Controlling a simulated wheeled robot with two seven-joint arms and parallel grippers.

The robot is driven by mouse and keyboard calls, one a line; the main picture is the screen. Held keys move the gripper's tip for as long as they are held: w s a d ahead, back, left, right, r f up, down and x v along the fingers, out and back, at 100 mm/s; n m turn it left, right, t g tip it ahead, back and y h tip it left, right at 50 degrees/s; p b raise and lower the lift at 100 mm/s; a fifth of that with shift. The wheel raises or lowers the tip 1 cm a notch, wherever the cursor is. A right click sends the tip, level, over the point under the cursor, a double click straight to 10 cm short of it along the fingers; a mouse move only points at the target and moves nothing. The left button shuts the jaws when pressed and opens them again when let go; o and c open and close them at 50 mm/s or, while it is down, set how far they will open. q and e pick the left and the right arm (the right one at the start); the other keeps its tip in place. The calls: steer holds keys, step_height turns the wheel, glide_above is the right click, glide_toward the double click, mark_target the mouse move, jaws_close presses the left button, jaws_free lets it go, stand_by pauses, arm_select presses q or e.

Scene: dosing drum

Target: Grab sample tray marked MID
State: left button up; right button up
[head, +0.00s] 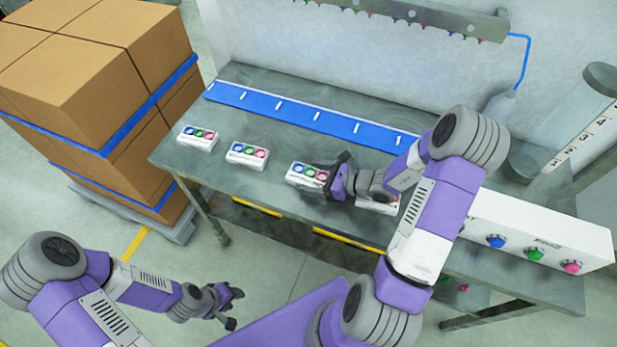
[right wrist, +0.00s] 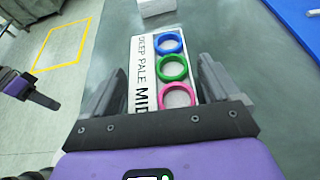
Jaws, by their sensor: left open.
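A white sample tray (head: 306,173) with blue, green and pink rings lies on the bench, third from the left. In the right wrist view this tray (right wrist: 134,85) reads "DEEP PALE MID", with MID larger and bolder. My right gripper (head: 338,176) is at this tray's right end. In the right wrist view its open fingers (right wrist: 160,85) stand on either side of the tray's near part; I cannot tell whether they touch it. My left gripper (head: 228,305) is open and empty, low in front of the bench.
Two similar trays (head: 198,138) (head: 247,154) lie further left; another (head: 378,203) is partly hidden under my right arm. A blue strip (head: 300,112) runs along the bench's back. A white button box (head: 540,242) is at right, stacked cartons (head: 95,75) at left.

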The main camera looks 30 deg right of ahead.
steer(key=c, duration=0.8)
